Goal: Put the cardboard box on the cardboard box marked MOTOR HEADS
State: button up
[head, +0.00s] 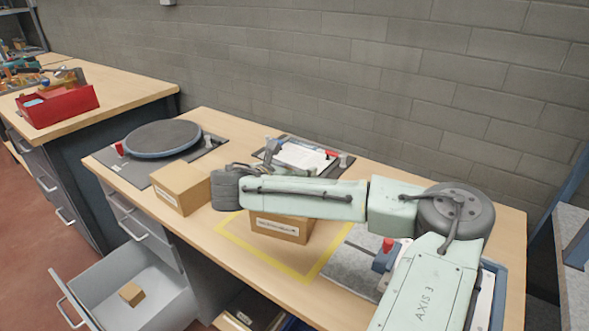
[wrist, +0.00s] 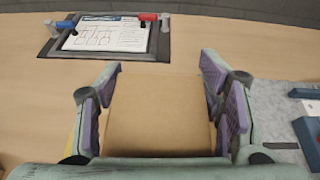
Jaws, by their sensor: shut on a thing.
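A cardboard box (wrist: 158,120) sits between the two fingers of my gripper (wrist: 160,85) in the wrist view, with a finger against each side. In the head view this box (head: 290,238) shows under my arm, by the yellow taped square, with a white label on its front. My arm hides its top and my fingers there. Whether it touches the table is unclear. A second cardboard box (head: 181,189) stands on the table to the left, also with a label. Neither label is readable, so I cannot tell which says MOTOR HEADS.
A round dark turntable (head: 163,138) is behind the left box. A grey mat (head: 348,262) lies to the right. An open drawer (head: 150,305) at front left holds a small box (head: 131,294).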

jog(key=o, duration=1.4)
jog(key=b+v, duration=0.3)
jog(key=v, duration=0.9)
jog(key=shift+b, duration=0.4)
